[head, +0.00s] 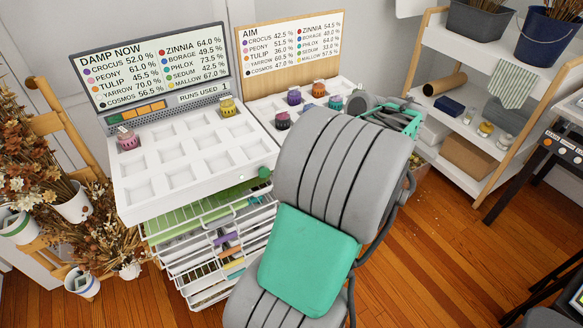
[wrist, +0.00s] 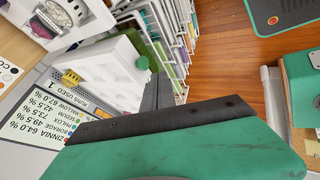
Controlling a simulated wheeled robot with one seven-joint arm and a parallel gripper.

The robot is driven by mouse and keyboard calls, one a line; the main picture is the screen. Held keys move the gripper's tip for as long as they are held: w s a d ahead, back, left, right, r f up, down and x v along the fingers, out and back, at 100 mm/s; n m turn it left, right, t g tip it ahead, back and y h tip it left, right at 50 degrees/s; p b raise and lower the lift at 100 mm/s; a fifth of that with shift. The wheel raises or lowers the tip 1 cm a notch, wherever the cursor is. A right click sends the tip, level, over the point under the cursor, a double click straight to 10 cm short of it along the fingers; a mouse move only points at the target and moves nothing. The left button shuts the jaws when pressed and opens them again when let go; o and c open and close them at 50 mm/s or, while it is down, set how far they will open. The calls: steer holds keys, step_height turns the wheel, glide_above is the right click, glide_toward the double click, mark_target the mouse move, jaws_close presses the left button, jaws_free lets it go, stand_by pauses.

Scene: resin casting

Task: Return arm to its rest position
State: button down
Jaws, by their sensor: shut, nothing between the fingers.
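My arm rises from the bottom centre of the head view, its grey and green links covering part of the right tray. My gripper shows in the wrist view (wrist: 160,90), its dark fingers together and empty behind the large green part; in the head view it is largely hidden beyond my arm. The white tray (head: 150,193) in front of the "DAMP NOW" board (head: 150,68) holds a pink jar (head: 128,140) and a yellow jar (head: 228,106). Its other visible compartments are empty. It also shows in the wrist view (wrist: 105,62), with its green knob (wrist: 142,63).
The "AIM" board (head: 290,50) stands behind a second tray (head: 262,106) with several coloured jars. A wire drawer rack (head: 165,240) sits below the left tray. Dried flowers (head: 100,220) stand at left, a shelf unit (head: 455,62) at right. The wooden floor (head: 430,255) between is clear.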

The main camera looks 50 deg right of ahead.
stand_by(0.3)
steer(key=s+a+f+m+g+h, duration=0.1)
steer(key=s+a+f+m+g, duration=0.3)
steer(key=m, duration=0.8)
steer(key=s+d+f+m+g, duration=0.1)
steer(key=s+f+m, duration=0.5)
steer(key=m, duration=0.6)
steer(key=w+a+r+n, duration=0.3)
steer(key=w+a+n, duration=0.1)
steer(key=a, duration=0.5)
steer(key=w+a+r+n+h, duration=0.1)
steer(key=w+a+r+n, duration=0.2)
steer(key=a, duration=0.7)
steer(key=w+a+r+n+t, duration=0.1)
steer(key=w+a+r+n, duration=0.2)
steer(key=w+a, duration=0.3)
steer(key=a+n, duration=0.1)
steer(key=a, duration=0.3)
steer(key=shift+a+n+p, duration=0.2)
steer(key=shift+n+p, duration=0.1)
steer(key=shift+p, duration=0.1)
